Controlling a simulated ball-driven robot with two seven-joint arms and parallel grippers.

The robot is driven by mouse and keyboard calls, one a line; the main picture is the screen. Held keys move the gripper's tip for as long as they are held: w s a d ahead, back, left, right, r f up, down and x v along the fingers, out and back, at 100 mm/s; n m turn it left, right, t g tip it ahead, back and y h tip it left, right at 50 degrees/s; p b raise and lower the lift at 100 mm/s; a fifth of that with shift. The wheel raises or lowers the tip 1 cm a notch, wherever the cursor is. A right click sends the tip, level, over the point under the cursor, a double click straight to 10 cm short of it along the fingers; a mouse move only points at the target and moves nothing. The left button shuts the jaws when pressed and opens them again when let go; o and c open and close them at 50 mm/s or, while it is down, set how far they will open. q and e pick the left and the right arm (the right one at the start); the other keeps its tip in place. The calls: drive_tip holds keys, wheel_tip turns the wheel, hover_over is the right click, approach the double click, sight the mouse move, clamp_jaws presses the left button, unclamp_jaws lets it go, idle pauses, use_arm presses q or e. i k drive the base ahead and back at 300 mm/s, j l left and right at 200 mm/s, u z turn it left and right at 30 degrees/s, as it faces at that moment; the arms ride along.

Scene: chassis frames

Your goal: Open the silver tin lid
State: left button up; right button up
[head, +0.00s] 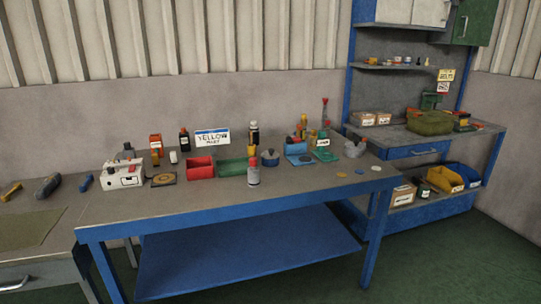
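I cannot make out for sure which thing is the silver tin or how its lid sits. A small silver-grey vessel (354,149) stands near the right end of the blue-framed workbench (305,191); its top is too small to read. A grey container with a red top (253,174) stands upright near the middle of the bench. A dark rounded pot (270,158) is just behind it to the right. Neither of my grippers is in the head view.
Red (201,167) and green (233,168) bins, a white box-shaped device (122,175) and several bottles crowd the back of the bench. Its front strip is mostly clear. A second bench (440,139) with a green bag (429,122) stands at right.

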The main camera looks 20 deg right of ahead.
sight(270, 152)
drive_tip(key=i+l, duration=0.25)
drive_tip(key=l, duration=0.15)
drive_tip(key=i+l, duration=0.55)
drive_tip(key=l, duration=0.25)
